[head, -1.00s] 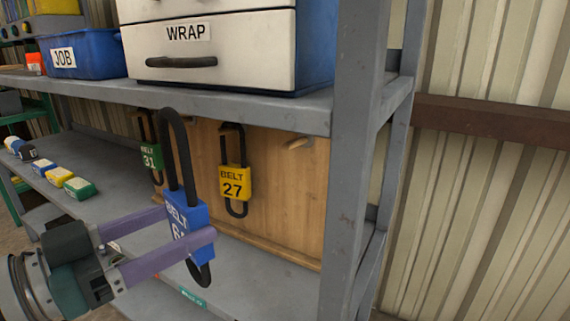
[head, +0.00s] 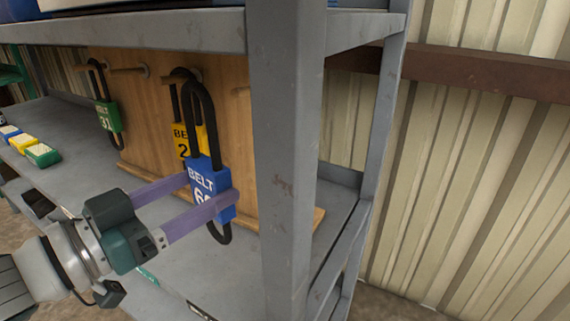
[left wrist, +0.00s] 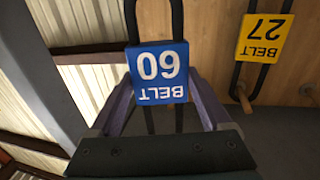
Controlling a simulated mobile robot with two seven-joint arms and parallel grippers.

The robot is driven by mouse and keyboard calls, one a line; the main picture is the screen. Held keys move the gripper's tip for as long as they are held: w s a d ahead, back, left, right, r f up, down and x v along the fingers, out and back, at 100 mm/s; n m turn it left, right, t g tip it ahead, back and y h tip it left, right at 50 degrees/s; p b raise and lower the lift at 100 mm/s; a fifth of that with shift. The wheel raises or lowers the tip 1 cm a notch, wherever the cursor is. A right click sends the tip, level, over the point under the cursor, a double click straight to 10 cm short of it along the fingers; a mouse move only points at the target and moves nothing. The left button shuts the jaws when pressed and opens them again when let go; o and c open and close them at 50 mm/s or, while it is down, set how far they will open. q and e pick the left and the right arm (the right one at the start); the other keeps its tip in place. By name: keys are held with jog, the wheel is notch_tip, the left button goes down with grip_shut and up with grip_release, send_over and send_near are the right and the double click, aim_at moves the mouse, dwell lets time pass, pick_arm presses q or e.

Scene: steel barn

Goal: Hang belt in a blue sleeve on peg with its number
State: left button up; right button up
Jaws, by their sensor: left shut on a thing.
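A black belt loop in a blue sleeve (head: 206,184) is held upright in my left gripper (head: 212,188). The gripper's purple fingers are shut on the sleeve's two sides. In the left wrist view the blue sleeve (left wrist: 157,73) is upside down, and its number looks like 60. The wooden peg board (head: 148,105) stands behind it. A bare peg (head: 130,70) shows between the green and yellow belts. My right gripper is not in view.
The green belt 31 (head: 109,117) and yellow belt 27 (head: 180,140) hang on the board. A steel post (head: 285,150) stands just right of the held belt. The shelf above (head: 150,32) overhangs the board. Small sleeved blocks (head: 42,155) lie at left.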

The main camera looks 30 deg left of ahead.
pick_arm(q)
jog(key=x, duration=0.1)
jog(key=b+x, duration=0.1)
jog(key=x, duration=0.1)
jog(key=shift+w+a+f, duration=0.25)
jog(key=shift+w, duration=0.25)
dwell(0.4)
jog(key=b+x, duration=0.1)
jog(key=x, duration=0.2)
jog(key=a+b+x, duration=0.1)
jog(key=x, duration=0.3)
jog(key=shift+w+a, duration=0.15)
jog(key=shift+a, duration=0.05)
dwell(1.1)
jog(key=shift+r, duration=0.1)
jog(key=shift+f, duration=0.25)
dwell(0.4)
